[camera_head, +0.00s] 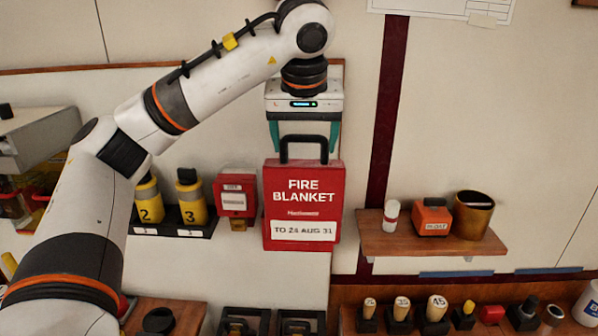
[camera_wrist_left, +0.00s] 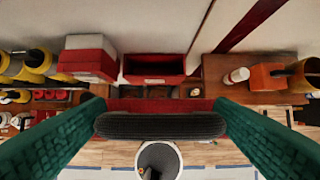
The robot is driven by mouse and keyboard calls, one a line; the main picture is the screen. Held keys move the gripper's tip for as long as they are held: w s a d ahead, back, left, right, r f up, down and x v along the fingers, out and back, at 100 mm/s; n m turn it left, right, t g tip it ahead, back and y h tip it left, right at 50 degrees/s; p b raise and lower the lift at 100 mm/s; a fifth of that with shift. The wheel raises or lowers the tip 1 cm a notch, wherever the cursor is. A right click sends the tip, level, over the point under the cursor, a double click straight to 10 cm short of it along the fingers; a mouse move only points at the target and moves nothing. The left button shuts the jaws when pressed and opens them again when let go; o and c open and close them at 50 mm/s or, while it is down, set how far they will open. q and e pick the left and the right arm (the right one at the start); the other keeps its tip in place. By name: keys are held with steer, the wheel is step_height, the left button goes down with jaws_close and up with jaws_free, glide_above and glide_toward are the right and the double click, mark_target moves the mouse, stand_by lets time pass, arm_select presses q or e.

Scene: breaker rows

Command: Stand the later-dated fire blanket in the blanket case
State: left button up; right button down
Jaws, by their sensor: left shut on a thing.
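My left gripper (camera_head: 304,136), with green fingers, is shut on the black handle of a red fire blanket (camera_head: 303,185) lettered "FIRE BLANKET" and "TO 24 AUG 31". The blanket hangs upright below the gripper, in front of the wall. In the left wrist view the black handle (camera_wrist_left: 160,125) spans between the fingers, with the blanket's red top edge beyond it. A red open-topped box (camera_wrist_left: 155,80) on the wall, apparently the blanket case, shows past that edge with a dark, empty-looking inside. The blanket hides it in the head view. I see no second blanket. My right gripper is out of view.
A small red-and-white box (camera_head: 237,192) is close left of the blanket, beside yellow numbered cylinders (camera_head: 192,203) on a black rack. A wooden shelf (camera_head: 425,243) with a bottle, an orange box and a brass cup is at right. Stamps (camera_head: 437,310) and black trays stand below.

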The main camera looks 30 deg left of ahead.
mark_target(298, 123)
arm_select(q)
steer(key=w+a, duration=0.2)
steer(key=w, duration=0.1)
steer(key=w+a+f, duration=0.1)
steer(key=w+a, duration=0.5)
steer(key=w, duration=0.1)
steer(key=shift+f+p, duration=0.25)
steer(key=shift+p, duration=0.15)
steer(key=shift+s+d+f, duration=0.1)
steer(key=shift+f, duration=3.05)
steer(key=f+b, duration=0.1)
steer(key=f, duration=0.1)
steer(key=f+b, duration=0.1)
steer(key=shift+w+f, duration=0.2)
steer(key=shift+f, duration=0.2)
steer(key=shift+f+b, duration=0.1)
steer(key=shift+b, duration=0.2)
steer(key=o, duration=2)
steer(key=shift+s, duration=0.1)
